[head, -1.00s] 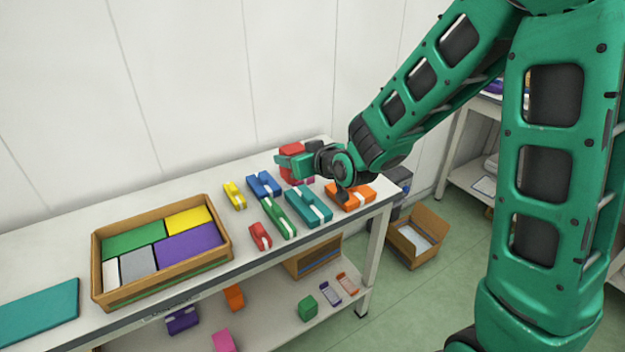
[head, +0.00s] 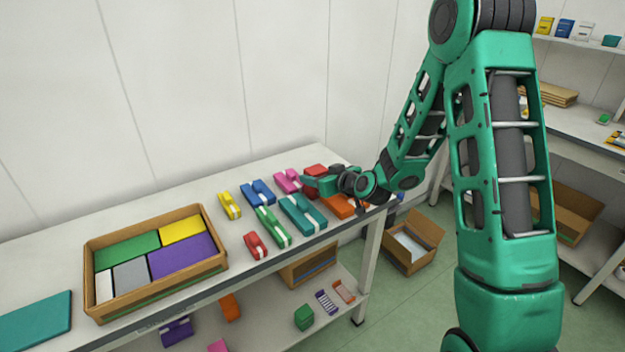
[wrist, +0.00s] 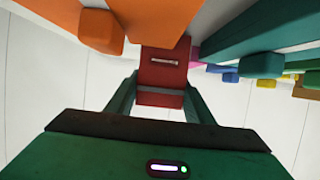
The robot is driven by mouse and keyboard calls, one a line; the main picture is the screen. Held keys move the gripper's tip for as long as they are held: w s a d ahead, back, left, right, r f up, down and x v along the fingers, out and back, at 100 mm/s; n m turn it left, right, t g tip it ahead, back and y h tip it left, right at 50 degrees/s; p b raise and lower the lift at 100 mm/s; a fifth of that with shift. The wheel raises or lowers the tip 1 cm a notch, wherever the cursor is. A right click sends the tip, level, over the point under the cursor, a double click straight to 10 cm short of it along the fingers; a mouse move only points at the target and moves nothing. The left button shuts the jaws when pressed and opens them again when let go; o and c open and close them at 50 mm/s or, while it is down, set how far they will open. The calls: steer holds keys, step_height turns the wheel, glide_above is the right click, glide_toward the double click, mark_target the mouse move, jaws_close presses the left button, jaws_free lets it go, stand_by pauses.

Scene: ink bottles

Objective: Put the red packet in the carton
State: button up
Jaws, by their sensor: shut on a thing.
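My gripper (head: 313,181) is shut on a red packet (head: 316,169) at the far right end of the table, between a pink packet and an orange one. In the wrist view the red packet (wrist: 160,70) sits between both fingers (wrist: 160,100), with a small pale mark on its face. I cannot tell whether it touches the table. A smaller red packet (head: 255,246) with a white band lies near the front edge. A brown carton (head: 88,270) on the table at left holds green, yellow, purple, grey and white blocks. An open cardboard carton (head: 428,229) stands on the floor.
Teal (head: 303,214), green (head: 273,227), blue (head: 258,192), yellow (head: 229,205), pink (head: 287,181) and orange (head: 339,207) packets crowd the table's right half. A teal mat (head: 36,319) lies at far left. Shelves (head: 583,126) stand at right.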

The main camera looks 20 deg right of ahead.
steer(key=shift+f, duration=0.25)
steer(key=shift+f, duration=0.1)
steer(key=o, duration=1.1)
steer(key=shift+c, duration=0.2)
